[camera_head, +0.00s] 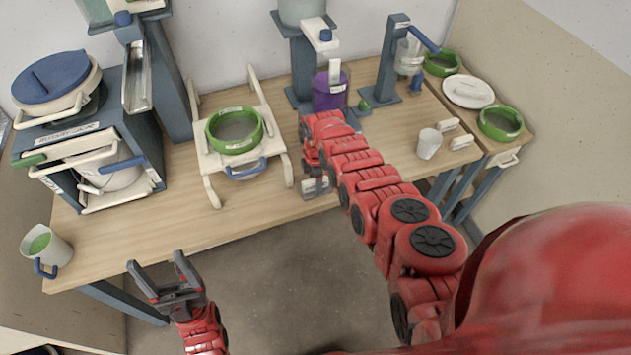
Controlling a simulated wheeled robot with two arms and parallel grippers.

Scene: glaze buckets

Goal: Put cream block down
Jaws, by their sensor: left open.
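My left gripper (160,280) is open and empty, in front of the table's front edge at the lower left. My right arm reaches over the table, and its gripper (314,178) is near the front edge in the middle. A small pale block (317,188) shows at this gripper. The arm hides most of the fingers, so I cannot tell whether they hold it. Two cream blocks (447,125) (461,142) lie at the right of the table, beside a white cup (429,144). Another pale block (466,89) lies on a white plate (481,101).
A green ring-rimmed sieve (234,130) sits on a cream stand (208,164). A purple container (330,92) stands behind my right arm. A white cup with green contents (47,249) is at the front left corner. The front left tabletop (150,225) is clear.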

